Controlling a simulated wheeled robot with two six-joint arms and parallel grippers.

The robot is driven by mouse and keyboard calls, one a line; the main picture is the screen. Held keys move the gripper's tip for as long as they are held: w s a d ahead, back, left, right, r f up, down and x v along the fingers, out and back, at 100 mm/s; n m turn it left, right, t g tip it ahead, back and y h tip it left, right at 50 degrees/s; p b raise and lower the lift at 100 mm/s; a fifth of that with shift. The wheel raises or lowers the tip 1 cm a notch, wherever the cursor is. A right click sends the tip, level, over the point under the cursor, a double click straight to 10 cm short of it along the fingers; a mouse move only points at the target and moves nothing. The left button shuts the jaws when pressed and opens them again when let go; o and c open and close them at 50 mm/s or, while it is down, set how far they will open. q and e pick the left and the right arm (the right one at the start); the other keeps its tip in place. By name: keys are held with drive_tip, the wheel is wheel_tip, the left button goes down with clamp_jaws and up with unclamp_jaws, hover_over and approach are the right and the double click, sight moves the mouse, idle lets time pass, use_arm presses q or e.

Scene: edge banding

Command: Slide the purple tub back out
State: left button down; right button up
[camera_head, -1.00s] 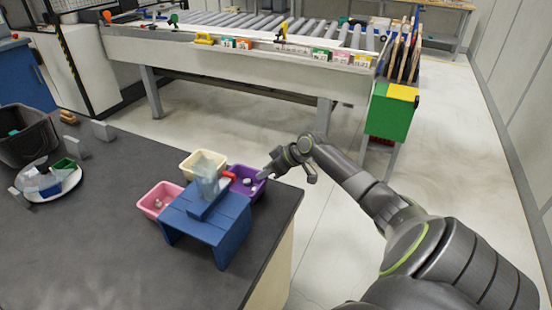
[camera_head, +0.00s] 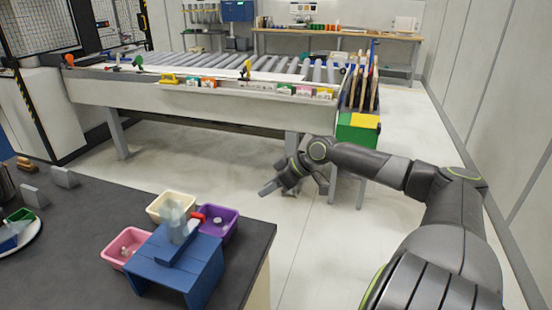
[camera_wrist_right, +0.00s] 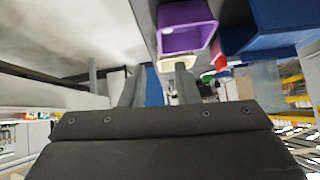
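The purple tub (camera_head: 219,223) sits on the dark table beside the right side of the blue stand (camera_head: 178,264), with something pale inside. In the right wrist view the purple tub (camera_wrist_right: 186,24) shows at the top, next to the blue stand (camera_wrist_right: 258,26). My right gripper (camera_head: 282,188) is up and right of the tub, apart from it, beyond the table's edge. In the right wrist view its two fingers (camera_wrist_right: 158,78) stand apart with nothing held between them. My left gripper is out of view.
A cream tub (camera_head: 170,207) and a pink tub (camera_head: 126,247) stand around the blue stand. A clear piece and a red part sit at the stand's top. The table's right edge (camera_head: 268,250) is near. A roller conveyor (camera_head: 225,100) stands across the open floor.

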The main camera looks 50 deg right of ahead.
drive_tip(key=shift+v, duration=1.25)
drive_tip(key=s+d+f+m+h, duration=0.25)
drive_tip(key=d+f, duration=0.25)
drive_tip(key=f, duration=0.6)
drive_tip(key=s+d+f+m+h, duration=0.25)
drive_tip(key=d+f, duration=0.35)
drive_tip(key=f, duration=0.4)
drive_tip(key=s+a+f+m+g+h, duration=0.1)
drive_tip(key=s+f, duration=0.4)
drive_tip(key=f, duration=0.3)
drive_tip(key=s+a+f+g+h, duration=0.1)
drive_tip(key=s+f, duration=0.5)
drive_tip(key=f, duration=0.2)
drive_tip(key=s+a+f+g, duration=0.3)
drive_tip(key=s+a+f, duration=1.05)
drive_tip(key=f, duration=0.25)
drive_tip(key=s+a+f+g+y, duration=0.1)
drive_tip(key=s+a+f, duration=0.2)
drive_tip(key=s+a, duration=0.2)
drive_tip(key=s+a+f+n+y, duration=0.1)
drive_tip(key=s+a+f, duration=0.2)
drive_tip(key=a, duration=0.9)
drive_tip(key=s, duration=0.3)
drive_tip(key=shift+f+n+g, duration=0.3)
drive_tip(key=shift+f+g, duration=0.05)
drive_tip(key=shift+g, duration=0.05)
